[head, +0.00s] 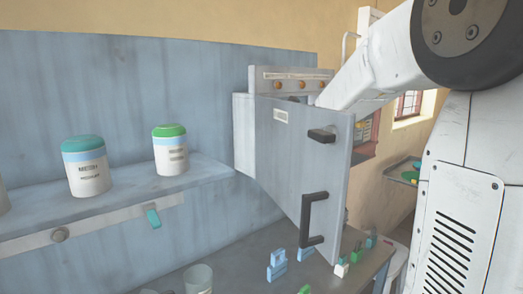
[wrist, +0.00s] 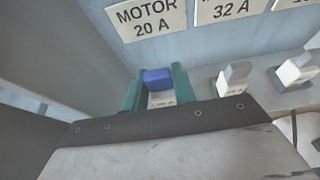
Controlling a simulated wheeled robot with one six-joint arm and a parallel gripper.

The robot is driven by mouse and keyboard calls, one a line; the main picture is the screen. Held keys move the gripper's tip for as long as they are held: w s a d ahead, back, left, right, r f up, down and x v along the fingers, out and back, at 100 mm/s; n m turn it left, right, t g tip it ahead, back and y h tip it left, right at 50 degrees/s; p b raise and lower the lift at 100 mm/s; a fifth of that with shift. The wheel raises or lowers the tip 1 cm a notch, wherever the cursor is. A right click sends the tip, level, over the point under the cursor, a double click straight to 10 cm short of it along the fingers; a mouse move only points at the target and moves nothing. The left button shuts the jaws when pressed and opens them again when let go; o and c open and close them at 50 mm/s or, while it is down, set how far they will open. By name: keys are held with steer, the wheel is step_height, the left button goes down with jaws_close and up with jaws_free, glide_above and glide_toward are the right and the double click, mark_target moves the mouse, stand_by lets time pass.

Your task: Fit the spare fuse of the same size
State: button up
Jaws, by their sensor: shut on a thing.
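In the wrist view my gripper (wrist: 158,90) has its two teal fingers shut on a fuse (wrist: 158,78) with a blue top and a pale body. The fuse is just below the label "MOTOR 20 A" (wrist: 148,20). I cannot tell whether it is seated in its holder or only held there. In the head view the gripper and this fuse are hidden behind the open grey cabinet door (head: 285,165). Loose fuses stand on the bench, among them a light blue one (head: 277,266), a white one (head: 342,268) and a green one (head: 357,251).
In the wrist view grey-and-white fuses (wrist: 234,77) sit to the right, one under the label "32 A" (wrist: 231,10). The open door with its black handle (head: 314,220) stands close to my arm.

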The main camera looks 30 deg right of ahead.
steer(key=shift+w+a, duration=0.15)
steer(key=shift+w, duration=0.55)
steer(key=shift+w+f, duration=0.15)
steer(key=shift+f, duration=0.75)
steer(key=shift+w+f, duration=0.1)
steer(key=shift+f, duration=0.75)
steer(key=shift+f, duration=0.15)
steer(key=o, duration=1)
steer(key=shift+s+r, duration=0.1)
steer(key=shift+r, duration=0.15)
steer(key=v, duration=1.1)
steer(key=shift+s+r, duration=0.15)
steer(key=shift+s, duration=0.25)
